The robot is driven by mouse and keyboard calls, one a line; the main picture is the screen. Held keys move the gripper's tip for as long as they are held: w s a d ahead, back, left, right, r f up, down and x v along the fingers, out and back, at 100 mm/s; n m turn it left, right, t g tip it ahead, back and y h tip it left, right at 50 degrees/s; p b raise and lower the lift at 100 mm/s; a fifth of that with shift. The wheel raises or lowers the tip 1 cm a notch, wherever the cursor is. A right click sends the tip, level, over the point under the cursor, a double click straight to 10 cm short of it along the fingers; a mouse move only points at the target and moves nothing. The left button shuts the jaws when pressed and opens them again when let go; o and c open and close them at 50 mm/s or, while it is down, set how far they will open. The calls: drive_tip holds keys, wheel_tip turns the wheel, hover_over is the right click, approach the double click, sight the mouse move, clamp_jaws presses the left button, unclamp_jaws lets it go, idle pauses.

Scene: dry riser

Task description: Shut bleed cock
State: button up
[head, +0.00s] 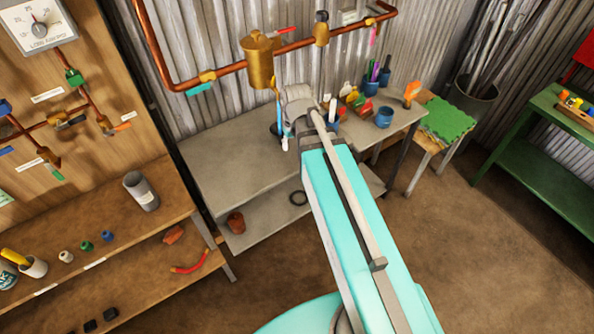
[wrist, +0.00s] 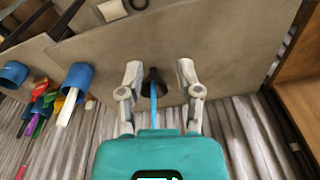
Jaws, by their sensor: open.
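A brass pot (head: 259,60) sits in the copper pipe (head: 235,68) on the corrugated wall. A red lever (head: 286,30) is beside its top, and a thin blue piece (head: 280,112) hangs below it. Cocks with a cyan handle (head: 199,89) and a pink handle (head: 373,36) are on the same pipe. No readable label shows which is the bleed cock. My gripper (wrist: 160,76) is open in the wrist view. A blue strip (wrist: 154,104) passes between its fingers, in line with a black cup (wrist: 154,78); I cannot tell whether they touch. My arm hides the fingertips in the head view.
The grey bench (head: 222,150) stands below the pipe. Blue cups (head: 384,117) with tools and bright small items crowd its right side. A wooden board with a gauge (head: 38,28) and more cocks is at left. A green stool (head: 446,118) and green table (head: 530,140) are at right.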

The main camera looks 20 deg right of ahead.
drive_tip(key=s+f+b, duration=0.4)
drive_tip(key=s+f, duration=0.1)
drive_tip(key=shift+f+m+g+b, duration=0.3)
drive_tip(key=shift+g+b, duration=0.05)
drive_tip(key=shift+g, duration=0.05)
drive_tip(key=shift+w, duration=0.1)
drive_tip(key=o, duration=0.5)
drive_tip(key=shift+w+r, duration=0.15)
drive_tip(key=shift+w, duration=0.05)
drive_tip(key=shift+o, duration=0.7)
drive_tip(key=shift+w+r, duration=0.1)
drive_tip(key=shift+w, duration=0.2)
drive_tip(key=w+d+r+n+t+y+p, duration=0.2)
drive_tip(key=w+d+r+n+y, duration=0.4)
drive_tip(key=w+r, duration=0.3)
drive_tip(key=w+d+r+n+t+y+p, duration=0.3)
drive_tip(key=w+d+r+n+y+p, duration=0.2)
drive_tip(key=w+r, duration=0.4)
drive_tip(key=w+n, duration=0.1)
drive_tip(key=w, duration=0.1)
drive_tip(key=shift+w+d+r+t+y, duration=0.15)
drive_tip(key=shift+w+d+t+y, duration=0.15)
drive_tip(key=shift+w+d+y, duration=0.1)
